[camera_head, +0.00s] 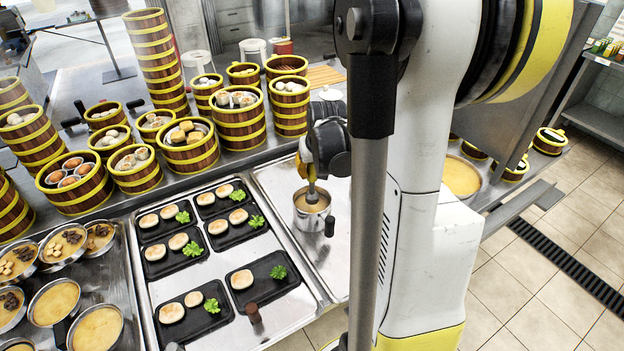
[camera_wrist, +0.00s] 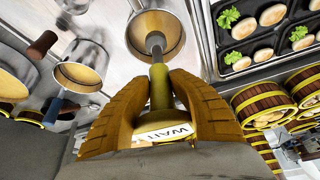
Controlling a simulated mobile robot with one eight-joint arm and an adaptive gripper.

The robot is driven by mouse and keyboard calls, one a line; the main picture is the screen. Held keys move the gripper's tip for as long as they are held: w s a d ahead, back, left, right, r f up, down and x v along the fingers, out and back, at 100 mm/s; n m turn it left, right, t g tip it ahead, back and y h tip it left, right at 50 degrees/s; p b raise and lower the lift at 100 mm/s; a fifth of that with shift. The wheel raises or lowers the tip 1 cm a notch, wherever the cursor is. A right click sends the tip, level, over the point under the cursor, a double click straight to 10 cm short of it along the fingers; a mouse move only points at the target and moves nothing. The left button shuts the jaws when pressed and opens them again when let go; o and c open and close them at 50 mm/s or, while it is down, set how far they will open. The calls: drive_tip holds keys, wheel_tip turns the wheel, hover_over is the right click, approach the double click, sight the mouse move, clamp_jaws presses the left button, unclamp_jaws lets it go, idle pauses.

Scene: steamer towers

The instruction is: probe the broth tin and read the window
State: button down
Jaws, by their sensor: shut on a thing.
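The broth tin (camera_head: 311,221) is a small metal pot of tan broth on the steel counter, right of the black trays. In the wrist view the tin (camera_wrist: 133,50) is ahead of my fingers. My gripper (camera_head: 311,176) is shut on a probe (camera_head: 311,193) with a yellow body and grey shaft. The probe (camera_wrist: 158,88) points into the tin's mouth, its end over or in the broth; I cannot tell how deep. Its white window (camera_wrist: 165,133) faces the wrist camera, with dark letters that look like "WAIT", partly cut off. My fingers (camera_wrist: 160,100) hide part of the probe's body.
Black trays (camera_head: 245,240) of buns and greens lie left of the tin. Wooden steamers (camera_head: 240,120) with yellow bands crowd the back. Several broth bowls (camera_head: 54,302) stand at the lower left. A larger broth pan (camera_head: 462,178) is behind my arm. A small brown-topped peg (camera_head: 254,312) is near the front edge.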

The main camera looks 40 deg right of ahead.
sight(313, 189)
drive_tip(key=shift+f+b, duration=3.55)
drive_tip(key=shift+f, duration=0.6)
drive_tip(key=shift+r, duration=0.15)
drive_tip(key=shift+r+p, duration=0.4)
wheel_tip(313, 189, up, 13)
drive_tip(key=p, duration=1)
idle(0.5)
idle(0.8)
